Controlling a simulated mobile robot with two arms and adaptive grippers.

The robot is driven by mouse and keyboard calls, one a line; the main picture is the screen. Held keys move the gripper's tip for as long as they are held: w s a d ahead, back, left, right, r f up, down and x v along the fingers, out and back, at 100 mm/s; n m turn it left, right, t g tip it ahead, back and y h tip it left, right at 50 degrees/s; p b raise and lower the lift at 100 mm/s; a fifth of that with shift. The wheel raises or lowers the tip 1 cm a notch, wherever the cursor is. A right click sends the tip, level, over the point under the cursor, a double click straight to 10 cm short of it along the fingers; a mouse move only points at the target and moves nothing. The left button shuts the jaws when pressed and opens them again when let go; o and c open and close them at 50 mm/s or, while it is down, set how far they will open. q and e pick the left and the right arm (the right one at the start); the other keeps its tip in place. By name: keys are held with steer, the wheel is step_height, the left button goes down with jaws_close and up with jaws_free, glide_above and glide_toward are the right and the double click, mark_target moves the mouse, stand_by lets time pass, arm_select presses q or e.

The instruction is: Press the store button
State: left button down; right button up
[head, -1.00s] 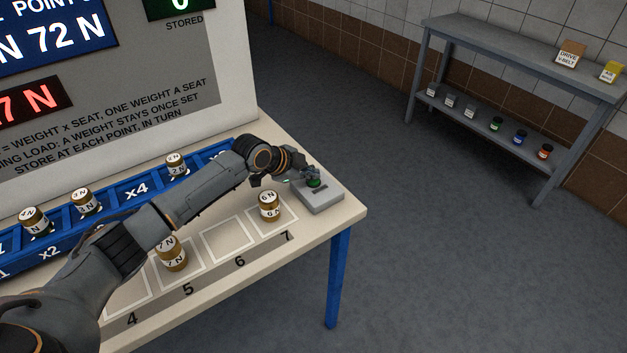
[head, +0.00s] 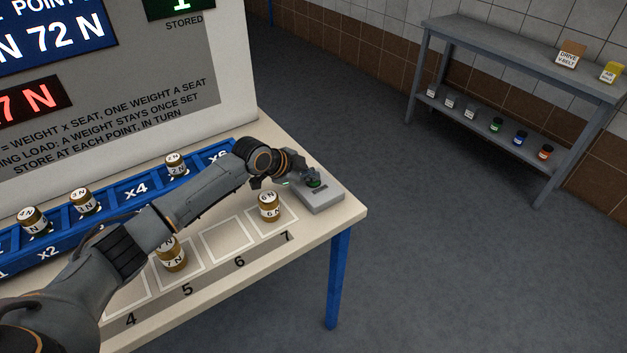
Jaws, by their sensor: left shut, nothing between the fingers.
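The store button (head: 314,183) is a green cap on a grey box (head: 322,201) at the right end of the table. My left gripper (head: 308,180) is shut and empty, with its fingertips at the green cap; whether they press it or hover just over it cannot be told. The board's green STORED display (head: 181,6) shows 1, its top cut off by the frame. A red display (head: 36,98) shows a value ending in 7 N. My right gripper is not in view.
Brass weights stand in the blue seat rack (head: 110,199). One brass weight (head: 268,206) stands on square 7, just left of the button box, and another (head: 172,256) on square 5. Square 6 (head: 227,239) is empty. A grey shelf (head: 520,75) stands apart at the back right.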

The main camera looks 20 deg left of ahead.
mark_target(311, 183)
arm_select(q)
steer(key=shift+r+p, duration=0.7)
steer(key=shift+r, duration=0.1)
steer(key=shift+r, duration=0.1)
step_height(311, 183, up, 5)
steer(key=p, duration=0.4)
stand_by(0.5)
